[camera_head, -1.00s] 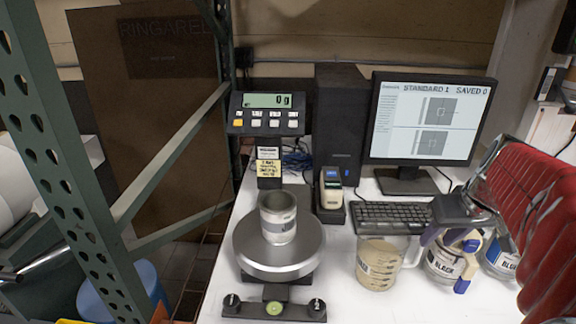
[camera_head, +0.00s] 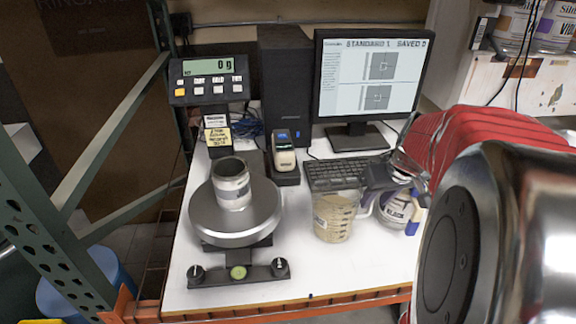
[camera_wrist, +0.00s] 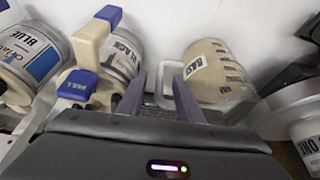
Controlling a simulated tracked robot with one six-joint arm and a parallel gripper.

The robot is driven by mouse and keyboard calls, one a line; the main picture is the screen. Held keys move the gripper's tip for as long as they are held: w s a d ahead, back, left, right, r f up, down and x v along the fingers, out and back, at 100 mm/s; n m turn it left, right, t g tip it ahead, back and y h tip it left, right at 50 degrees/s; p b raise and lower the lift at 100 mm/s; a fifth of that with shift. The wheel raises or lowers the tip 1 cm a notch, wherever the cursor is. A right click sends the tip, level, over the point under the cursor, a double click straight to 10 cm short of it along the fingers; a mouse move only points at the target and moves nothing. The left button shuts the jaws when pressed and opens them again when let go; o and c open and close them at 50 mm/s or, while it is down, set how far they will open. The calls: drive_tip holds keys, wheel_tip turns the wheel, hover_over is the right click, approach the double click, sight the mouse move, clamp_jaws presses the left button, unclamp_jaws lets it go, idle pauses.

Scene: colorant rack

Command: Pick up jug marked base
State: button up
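The jug marked base (camera_head: 333,217) is a clear jug with beige contents and dark level marks. It stands upright on the white bench, right of the scale. In the wrist view the jug (camera_wrist: 212,75) is upper right of centre, its label reading BASE and its pale handle toward my fingers. My gripper (camera_wrist: 160,80) is open, with the handle's outer bar showing between its two fingers; I cannot tell whether either touches it. In the head view my gripper (camera_head: 388,182) is just right of the jug, partly hidden by my arm.
A container marked BLACK (camera_head: 395,212) stands close right of the jug; a BLUE one (camera_wrist: 30,50) shows in the wrist view. The scale (camera_head: 205,212) with a metal can (camera_head: 232,185) is left. The keyboard (camera_head: 340,174) lies behind. The bench front is clear.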

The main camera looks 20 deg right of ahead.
drive_tip(key=shift+x, duration=1.4)
drive_tip(key=shift+c, duration=0.4)
clamp_jaws()
drive_tip(key=shift+r, duration=0.1)
